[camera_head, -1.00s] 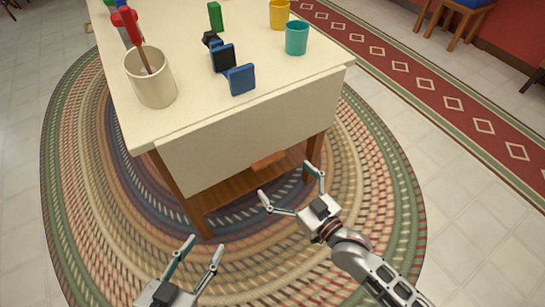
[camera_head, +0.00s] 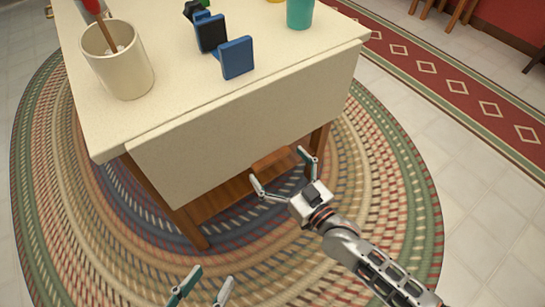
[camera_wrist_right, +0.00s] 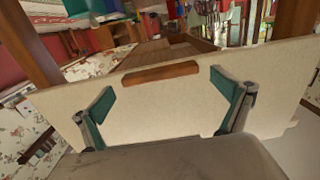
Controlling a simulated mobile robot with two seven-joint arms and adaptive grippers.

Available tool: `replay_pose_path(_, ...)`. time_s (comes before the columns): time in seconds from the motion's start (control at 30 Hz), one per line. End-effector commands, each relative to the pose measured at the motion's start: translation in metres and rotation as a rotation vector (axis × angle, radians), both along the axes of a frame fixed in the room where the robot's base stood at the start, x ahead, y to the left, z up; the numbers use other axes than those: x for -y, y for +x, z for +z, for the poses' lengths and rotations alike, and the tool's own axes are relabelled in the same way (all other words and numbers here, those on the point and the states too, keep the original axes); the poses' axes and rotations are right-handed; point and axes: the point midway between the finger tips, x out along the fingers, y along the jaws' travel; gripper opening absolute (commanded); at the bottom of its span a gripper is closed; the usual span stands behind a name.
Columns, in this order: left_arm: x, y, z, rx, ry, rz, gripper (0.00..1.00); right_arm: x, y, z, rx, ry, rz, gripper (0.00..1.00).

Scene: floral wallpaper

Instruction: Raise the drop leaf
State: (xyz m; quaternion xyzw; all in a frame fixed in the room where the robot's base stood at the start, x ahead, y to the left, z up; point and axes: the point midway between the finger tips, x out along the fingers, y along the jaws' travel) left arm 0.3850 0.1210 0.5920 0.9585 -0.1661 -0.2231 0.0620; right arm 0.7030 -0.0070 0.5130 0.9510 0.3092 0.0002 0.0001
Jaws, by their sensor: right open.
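The cream drop leaf (camera_head: 235,135) hangs down from the near edge of the cream table top (camera_head: 185,85). A wooden strip (camera_head: 275,161) shows at the leaf's lower edge. My right gripper (camera_head: 281,166) is open, its fingers spread by that strip. In the right wrist view the leaf (camera_wrist_right: 160,108) and its strip (camera_wrist_right: 160,73) lie ahead, between the open fingers (camera_wrist_right: 158,97); I cannot tell whether they touch. My left gripper (camera_head: 206,286) is open and empty, low at the bottom of the head view, away from the leaf.
Wooden table legs (camera_head: 165,200) flank the space under the leaf. A braided rug (camera_head: 390,190) covers the floor.

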Motion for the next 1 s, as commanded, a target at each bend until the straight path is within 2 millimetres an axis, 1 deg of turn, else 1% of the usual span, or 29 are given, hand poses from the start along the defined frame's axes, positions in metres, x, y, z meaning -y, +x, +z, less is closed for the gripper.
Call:
replay_pose_path(0.03,0.003,-0.002,-0.004,-0.012,-0.018,0.005,0.40,-0.004,0.005,-0.004,-0.006,0.001,-0.001,1.00)
replay_pose_path(0.2,0.009,-0.004,-0.004,-0.021,-0.064,0.016,0.40,-0.013,0.017,-0.003,-0.004,0.000,-0.001,1.00)
replay_pose_path(0.53,0.010,-0.004,-0.003,-0.019,-0.075,0.019,0.40,-0.015,0.020,0.000,0.000,0.000,-0.001,1.00)
replay_pose_path(0.73,0.010,-0.004,-0.002,-0.018,-0.075,0.019,0.40,-0.015,0.021,0.000,0.000,0.000,-0.001,0.48)
replay_pose_path(0.77,0.010,-0.004,-0.002,-0.018,-0.075,0.019,0.40,-0.015,0.021,0.000,0.000,0.000,-0.001,0.45)
replay_pose_path(0.87,0.010,-0.003,-0.002,-0.017,-0.074,0.018,0.40,-0.015,0.021,0.000,0.000,0.000,-0.001,0.45)
replay_pose_path(1.0,0.009,0.000,0.003,-0.003,-0.058,0.014,0.40,-0.014,0.021,0.004,-0.003,-0.006,-0.001,0.45)
